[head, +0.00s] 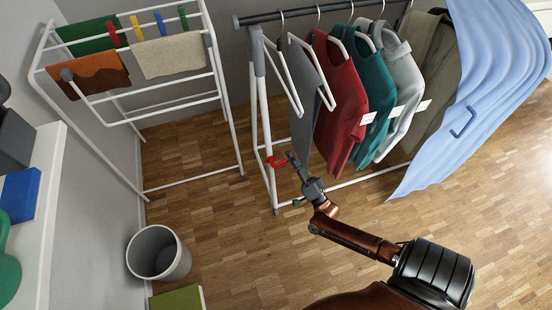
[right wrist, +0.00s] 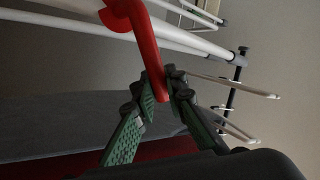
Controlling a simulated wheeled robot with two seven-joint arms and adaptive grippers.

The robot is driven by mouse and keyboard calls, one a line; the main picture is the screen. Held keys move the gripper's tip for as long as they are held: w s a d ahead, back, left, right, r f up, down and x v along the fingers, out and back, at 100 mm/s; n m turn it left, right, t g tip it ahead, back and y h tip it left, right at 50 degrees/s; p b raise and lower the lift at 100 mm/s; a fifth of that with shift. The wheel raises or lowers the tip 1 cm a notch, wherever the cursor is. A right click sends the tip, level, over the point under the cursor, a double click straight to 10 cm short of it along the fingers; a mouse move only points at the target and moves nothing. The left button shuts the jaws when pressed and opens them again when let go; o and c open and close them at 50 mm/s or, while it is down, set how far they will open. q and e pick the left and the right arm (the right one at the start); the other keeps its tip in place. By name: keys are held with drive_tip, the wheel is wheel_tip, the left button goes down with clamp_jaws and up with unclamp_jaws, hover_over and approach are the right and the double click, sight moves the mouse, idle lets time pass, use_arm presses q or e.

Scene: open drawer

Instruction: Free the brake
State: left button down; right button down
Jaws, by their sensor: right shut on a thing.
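A red brake lever (head: 277,162) sticks out from the white leg of the clothes rack, in its lower part. In the right wrist view the red lever (right wrist: 147,45) is a bent bar that runs down between the fingers. My right gripper (head: 293,159) is at the lever's free end, shut on it. In the right wrist view its green-padded fingers (right wrist: 163,90) close on both sides of the bar's lower end. My left gripper is not in view.
The clothes rack (head: 262,120) holds several garments, with a red shirt (head: 340,105) just above my gripper. A blue cloth (head: 470,95) hangs at its right. A white drying rack (head: 220,95) and a grey bin (head: 160,253) stand left. The wooden floor (head: 225,220) between is clear.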

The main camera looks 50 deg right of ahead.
drive_tip(key=shift+s+f, duration=0.1)
drive_tip(key=shift+f, duration=0.05)
drive_tip(key=c, duration=1.9)
unclamp_jaws()
drive_tip(key=shift+d, duration=0.1)
drive_tip(key=shift+c, duration=0.2)
drive_tip(key=v, duration=1.2)
